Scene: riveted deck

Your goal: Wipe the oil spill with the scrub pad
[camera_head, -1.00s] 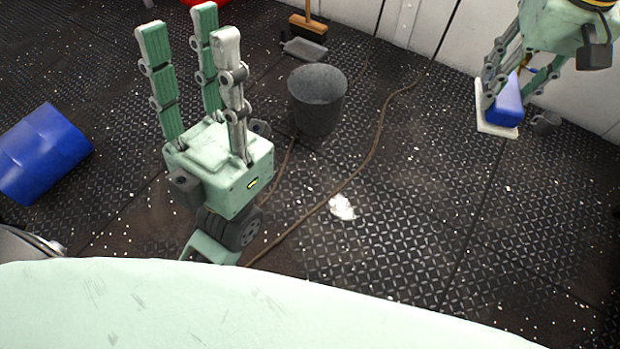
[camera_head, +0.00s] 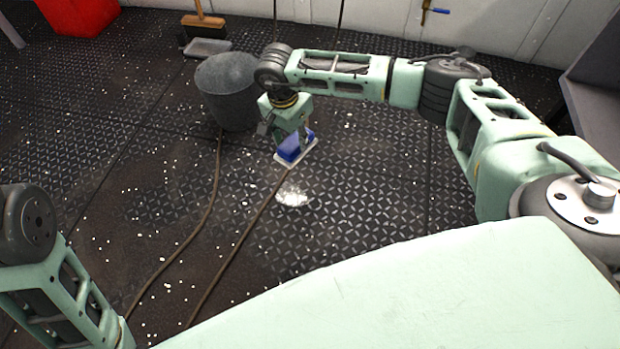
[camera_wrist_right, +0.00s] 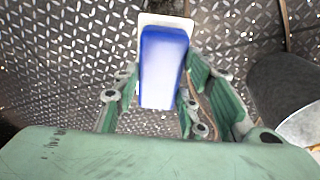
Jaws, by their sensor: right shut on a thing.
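The scrub pad, a blue block (camera_head: 291,150) on a white base, is in my right gripper (camera_head: 290,138). The wrist view shows the blue block (camera_wrist_right: 163,70) between the two green fingers (camera_wrist_right: 160,98), with its white face pointing away from my palm. The pad is over the dark deck, just behind a small whitish, shiny patch (camera_head: 292,195), which looks like the oil spill. I cannot tell whether the pad touches the deck. Of my left arm only links show at the lower left; its gripper is out of view.
A dark grey bucket (camera_head: 228,92) stands close to the left of my right gripper, and also shows in the wrist view (camera_wrist_right: 285,88). Brown cables (camera_head: 190,235) run over the deck beside the patch. A dustpan (camera_head: 207,47), a broom (camera_head: 203,25) and a red box (camera_head: 78,12) are behind.

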